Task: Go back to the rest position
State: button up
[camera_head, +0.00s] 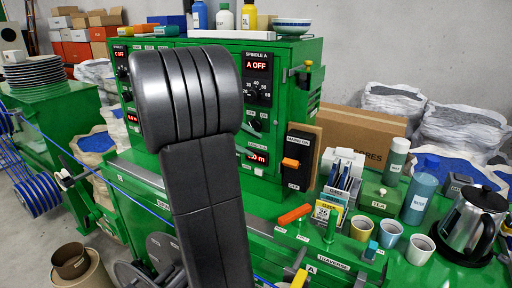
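A large dark grey arm link (195,150), mine, rises through the middle of the view with a thick ribbed joint at its top. My gripper is not in view, so whether it is open or shut does not show. A thin blue cable (100,175) runs from the upper left down toward the green machine (150,205) and passes behind my arm. Blue cable is also wound on spools (38,195) at the left edge.
The control panel (258,90) stands behind my arm, reading "A OFF". On the right are a kettle (472,222), several cups (390,233), a blue bottle (418,198) and an orange-handled item (294,214). Sacks and a cardboard box (350,135) stand behind.

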aim_at(286, 161)
jog(key=shift+d, duration=0.1)
jog(key=p+x, duration=0.2)
jog(key=x, duration=1.1)
jog(key=shift+d, duration=0.25)
jog(key=shift+f, duration=0.15)
